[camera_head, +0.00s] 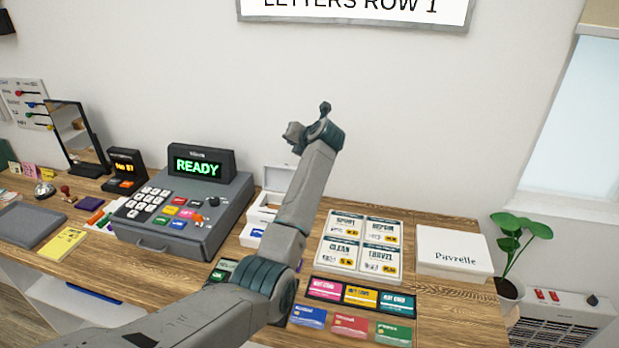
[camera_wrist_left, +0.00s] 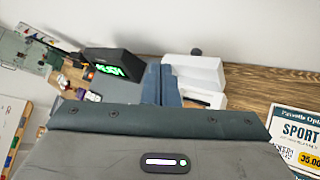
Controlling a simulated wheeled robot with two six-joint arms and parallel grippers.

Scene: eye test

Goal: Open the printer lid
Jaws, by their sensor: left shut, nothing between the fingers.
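A white unit, which looks like the printer (camera_head: 257,216), stands right of the grey register, partly hidden behind my left arm. A white panel, which looks like its lid (camera_head: 278,177), stands raised at its back. In the left wrist view the white panel (camera_wrist_left: 198,70) and the unit's open-looking body (camera_wrist_left: 214,99) show just right of my fingers. My left gripper (camera_head: 312,132) is high in front of the wall, apart from the unit in the head view. In the wrist view its fingers (camera_wrist_left: 161,84) are together and empty. My right gripper is in neither view.
The grey register (camera_head: 225,205) with a READY display is left of the unit. Price cards (camera_head: 360,243), coloured cards (camera_head: 350,322) and a white Pavrelle box (camera_head: 453,252) lie to the right. A potted plant (camera_head: 513,250) stands at the far right. Bare wood shows beside the coloured cards.

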